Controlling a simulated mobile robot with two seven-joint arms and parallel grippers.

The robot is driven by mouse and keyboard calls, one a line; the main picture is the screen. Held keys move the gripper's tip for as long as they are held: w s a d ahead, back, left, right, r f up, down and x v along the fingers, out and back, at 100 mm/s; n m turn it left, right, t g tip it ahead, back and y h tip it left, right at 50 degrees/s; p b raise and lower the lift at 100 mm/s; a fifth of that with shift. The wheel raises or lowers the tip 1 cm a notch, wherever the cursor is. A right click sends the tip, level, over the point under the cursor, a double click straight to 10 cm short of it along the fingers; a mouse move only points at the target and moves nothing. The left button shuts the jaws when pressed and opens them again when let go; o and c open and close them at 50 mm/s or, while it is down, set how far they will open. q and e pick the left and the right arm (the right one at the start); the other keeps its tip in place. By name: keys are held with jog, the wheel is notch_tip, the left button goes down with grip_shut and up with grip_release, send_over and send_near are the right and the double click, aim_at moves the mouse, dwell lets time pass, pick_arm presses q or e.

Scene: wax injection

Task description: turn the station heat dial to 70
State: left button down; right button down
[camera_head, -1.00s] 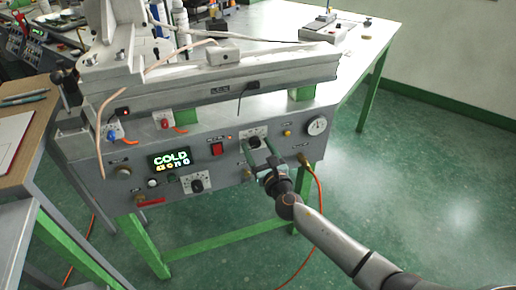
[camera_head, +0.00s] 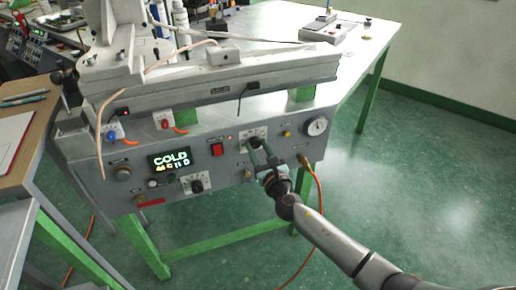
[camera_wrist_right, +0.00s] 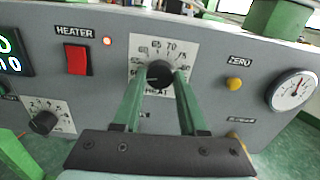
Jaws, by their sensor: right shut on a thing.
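The heat dial (camera_head: 254,142) is a black round knob on a white scale plate on the grey station front. In the right wrist view the dial (camera_wrist_right: 160,74) sits under a scale where 70 reads near the top, with "HEAT" below it. My right gripper (camera_head: 258,150) reaches in from the lower right. In the right wrist view its green fingers (camera_wrist_right: 158,82) are on both sides of the knob, shut on it. The knob's pointer mark is too hard to make out. My left gripper is not in view.
Left of the dial are a red heater switch (camera_wrist_right: 77,60) with a lit red lamp, a display (camera_head: 170,161) reading "COLD", and a second dial (camera_head: 196,185). A yellow zero button (camera_wrist_right: 233,84) and a round gauge (camera_wrist_right: 292,90) are to the right. An orange hose (camera_head: 317,190) hangs below.

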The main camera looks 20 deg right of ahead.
jog(key=shift+m, duration=0.3)
jog(key=shift+f+m+b, duration=0.1)
jog(key=shift+m+b, duration=0.35)
jog(key=shift+m, duration=0.55)
jog(key=m+b, duration=0.1)
jog(key=m, duration=0.2)
jog(key=shift+m, duration=0.3)
jog(key=m, duration=0.2)
jog(key=shift+m+b, duration=0.35)
jog(key=shift+m, duration=0.05)
jog(key=m, duration=0.4)
jog(key=shift+b, duration=0.3)
jog(key=m, duration=0.5)
jog(key=shift+a+m, duration=0.1)
jog(key=shift+m, duration=0.3)
jog(key=m, duration=0.3)
jog(key=shift+m, duration=0.3)
jog(key=shift+m+p, duration=0.35)
jog(key=shift+m, duration=0.25)
